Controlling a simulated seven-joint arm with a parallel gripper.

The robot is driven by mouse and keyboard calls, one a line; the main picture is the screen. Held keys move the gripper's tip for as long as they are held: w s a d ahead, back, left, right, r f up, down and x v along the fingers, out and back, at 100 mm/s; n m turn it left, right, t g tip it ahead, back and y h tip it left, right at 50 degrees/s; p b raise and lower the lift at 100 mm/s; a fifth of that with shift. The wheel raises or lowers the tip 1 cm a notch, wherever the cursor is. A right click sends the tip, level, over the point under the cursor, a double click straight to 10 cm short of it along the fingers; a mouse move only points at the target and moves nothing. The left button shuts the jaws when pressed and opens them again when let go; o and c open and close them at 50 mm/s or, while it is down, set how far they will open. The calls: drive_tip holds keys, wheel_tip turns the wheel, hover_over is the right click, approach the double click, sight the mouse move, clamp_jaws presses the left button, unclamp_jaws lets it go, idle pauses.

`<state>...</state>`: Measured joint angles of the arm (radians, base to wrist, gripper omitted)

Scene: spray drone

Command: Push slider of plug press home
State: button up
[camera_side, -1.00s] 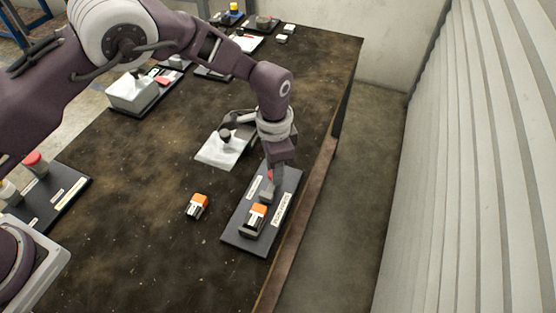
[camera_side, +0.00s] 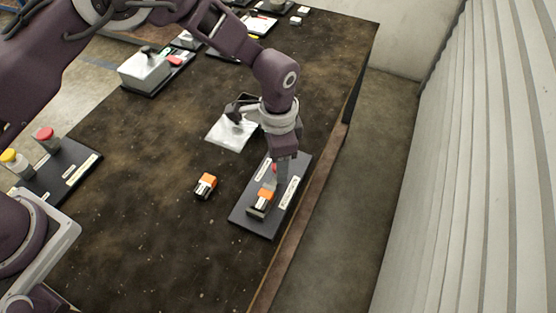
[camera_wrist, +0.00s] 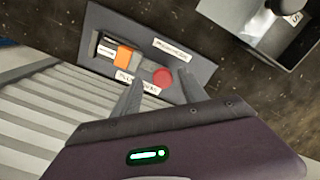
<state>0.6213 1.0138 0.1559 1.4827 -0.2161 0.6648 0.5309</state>
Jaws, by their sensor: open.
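The plug press is a dark board (camera_side: 246,224) near the table's right edge, with two white labels. It also shows at the top of the wrist view (camera_wrist: 95,22). A plug with an orange band (camera_side: 266,194) lies at its near end; in the wrist view the plug (camera_wrist: 121,55) touches or nearly touches a grey block, the slider (camera_wrist: 137,66). A red knob (camera_wrist: 163,77) sits behind the slider. My gripper (camera_wrist: 158,92) is open, pointing down over the board, its fingers to either side of the knob. In the side view my gripper (camera_side: 283,180) partly hides slider and knob.
A loose orange-banded plug (camera_side: 205,185) lies left of the board. A pale plate with a dark-topped fixture (camera_side: 228,133) stands behind it. A board with red and yellow knobs (camera_side: 86,160) is at left, a grey box (camera_side: 143,70) farther back. Bare table lies between.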

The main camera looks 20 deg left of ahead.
wheel_tip(320, 180, up, 6)
drive_tip(key=shift+r, duration=0.25)
drive_tip(key=s+a+r+n+t+h, duration=0.1)
drive_tip(key=s+a+r+n, duration=0.25)
drive_tip(key=a+r, duration=0.6)
drive_tip(key=s+a+r+n+t, duration=0.2)
drive_tip(key=s+a+r, duration=0.35)
drive_tip(key=r, duration=0.75)
drive_tip(key=s+a+n+t, duration=0.1)
drive_tip(key=s+a+n, duration=0.1)
drive_tip(key=s+a, duration=0.2)
drive_tip(key=s+a+n+t+y, duration=0.1)
drive_tip(key=s+a, duration=0.3)
drive_tip(key=s, duration=0.7)
drive_tip(key=shift+a+r+n+t, duration=0.25)
drive_tip(key=shift+r+n+t, duration=0.05)
drive_tip(key=shift+n, duration=0.55)
